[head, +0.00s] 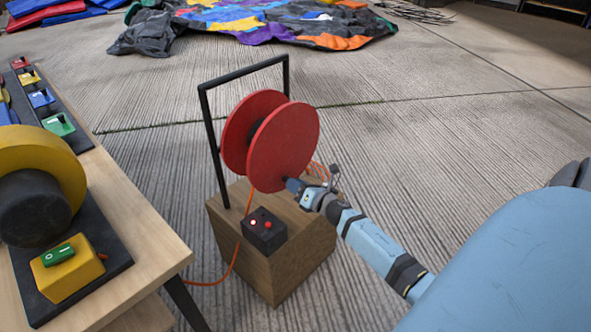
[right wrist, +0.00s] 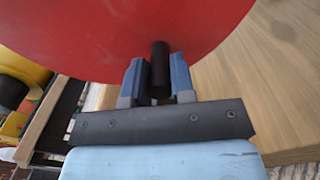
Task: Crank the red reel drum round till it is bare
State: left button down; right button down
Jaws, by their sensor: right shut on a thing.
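The red reel drum (head: 285,147) stands upright in a black frame (head: 206,130) on a wooden box (head: 300,262). Its black core between the two red discs looks bare where it shows; the rest is hidden by the front disc. My right gripper (head: 291,186) is at the lower edge of the front disc. In the right wrist view its two blue fingers are shut on the black crank handle (right wrist: 160,72), which sticks out from the red disc (right wrist: 110,25). My left gripper is in neither view.
An orange cable (head: 238,252) runs down the box and towards the table (head: 120,180) at left. A black switch box (head: 264,232) with lit red buttons sits on the wooden box. A yellow blower (head: 55,160) stands on the table. Deflated coloured fabric (head: 250,22) lies behind on open concrete.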

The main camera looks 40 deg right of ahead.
jog(key=shift+d, duration=0.1)
jog(key=c, duration=1)
grip_release()
jog(key=shift+o, duration=0.2)
jog(key=shift+s, duration=0.1)
jog(key=shift+s, duration=0.25)
pick_arm(q)
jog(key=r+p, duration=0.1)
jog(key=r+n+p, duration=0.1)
jog(key=p, duration=0.1)
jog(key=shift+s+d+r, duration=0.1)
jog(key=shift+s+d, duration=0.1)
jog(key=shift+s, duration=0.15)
pick_arm(e)
jog(key=s+d, duration=0.1)
jog(key=s, duration=1.2)
